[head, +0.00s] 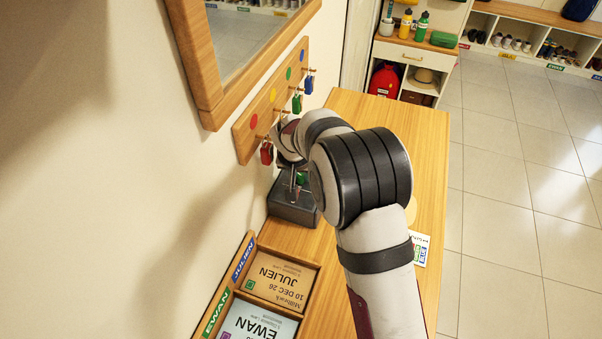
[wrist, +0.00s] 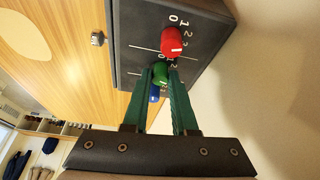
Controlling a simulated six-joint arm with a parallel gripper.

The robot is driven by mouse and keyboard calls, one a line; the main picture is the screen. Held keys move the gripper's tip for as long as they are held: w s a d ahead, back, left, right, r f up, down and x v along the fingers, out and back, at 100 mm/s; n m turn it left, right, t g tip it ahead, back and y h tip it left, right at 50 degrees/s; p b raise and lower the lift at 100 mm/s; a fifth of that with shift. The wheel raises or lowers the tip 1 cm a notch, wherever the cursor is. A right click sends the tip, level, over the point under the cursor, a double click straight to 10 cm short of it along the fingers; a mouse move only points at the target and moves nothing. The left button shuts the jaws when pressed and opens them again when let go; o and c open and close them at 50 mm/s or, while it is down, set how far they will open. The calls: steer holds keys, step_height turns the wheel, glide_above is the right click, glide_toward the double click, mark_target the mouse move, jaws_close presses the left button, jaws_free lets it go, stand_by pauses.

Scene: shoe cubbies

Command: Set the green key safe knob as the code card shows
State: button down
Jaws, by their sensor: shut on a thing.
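The key safe is a dark grey box; its face (wrist: 140,28) fills the top of the wrist view, and in the head view the safe (head: 290,207) stands on the wooden counter by the wall. It has a red knob (wrist: 173,42), a green knob (wrist: 160,76) and a blue knob (wrist: 154,95), in a row with white digits beside them. My gripper (wrist: 161,70) is shut on the green knob, one finger on each side. The green knob's pointer and setting are hidden. The code card (head: 421,250) lies on the counter, partly behind my arm and too small to read.
A peg board (head: 268,100) with hanging key tags, including a red tag (head: 266,153), is on the wall above the safe. A framed mirror (head: 206,65) hangs beside it. A wooden tray (head: 290,254) with name cards lies at the front.

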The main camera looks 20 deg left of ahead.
stand_by(0.5)
steer(key=c, duration=1)
jaws_free()
